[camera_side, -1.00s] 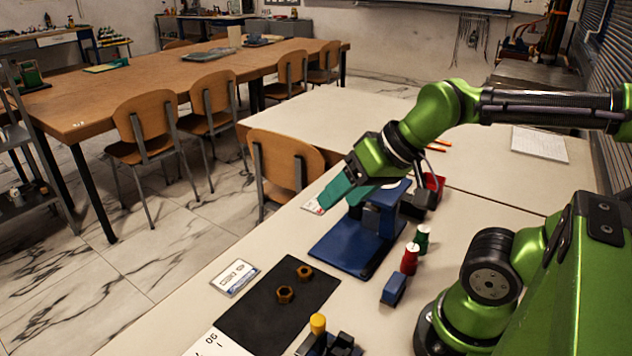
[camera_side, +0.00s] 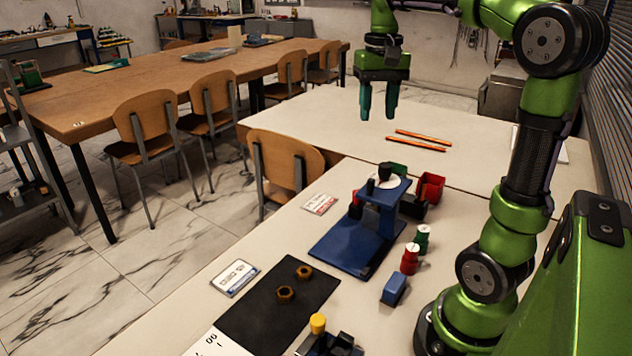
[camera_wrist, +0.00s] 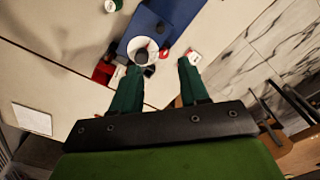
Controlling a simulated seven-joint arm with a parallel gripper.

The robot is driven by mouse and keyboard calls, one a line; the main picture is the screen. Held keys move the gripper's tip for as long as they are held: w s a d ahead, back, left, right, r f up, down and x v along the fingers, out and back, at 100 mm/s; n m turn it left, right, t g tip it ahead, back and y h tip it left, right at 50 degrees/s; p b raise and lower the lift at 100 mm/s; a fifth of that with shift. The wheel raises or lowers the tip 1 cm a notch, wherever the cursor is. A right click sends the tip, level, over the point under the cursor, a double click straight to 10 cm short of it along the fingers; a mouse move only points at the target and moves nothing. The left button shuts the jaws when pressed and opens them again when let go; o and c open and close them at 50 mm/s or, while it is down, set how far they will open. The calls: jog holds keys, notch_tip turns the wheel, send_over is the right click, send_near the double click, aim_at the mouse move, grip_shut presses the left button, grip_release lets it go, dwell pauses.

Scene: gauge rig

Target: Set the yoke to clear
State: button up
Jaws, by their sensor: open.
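A blue stand (camera_side: 386,222) on a flat blue base (camera_side: 345,248) stands on the near table. A white round dial (camera_side: 397,182) with a black knob (camera_side: 385,168) sits on its top; the dial also shows in the wrist view (camera_wrist: 133,47). A small dark upright piece stands at the dial's edge. I cannot tell which part is the yoke, nor read its setting. My gripper (camera_side: 378,108) is open and empty, pointing down, high above the table and beyond the stand.
A red bin (camera_side: 431,186) and a black block (camera_side: 413,206) are close behind the stand. Red (camera_side: 410,259) and green (camera_side: 423,240) bottles and a blue block (camera_side: 394,290) stand nearer. Brass nuts lie on a black mat (camera_side: 255,325). Orange sticks (camera_side: 415,143) lie farther back.

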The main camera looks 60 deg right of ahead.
aim_at(371, 179)
jog(key=f, duration=1.7)
jog(key=shift+s+a, duration=0.1)
jog(key=shift+a, duration=0.1)
grip_shut()
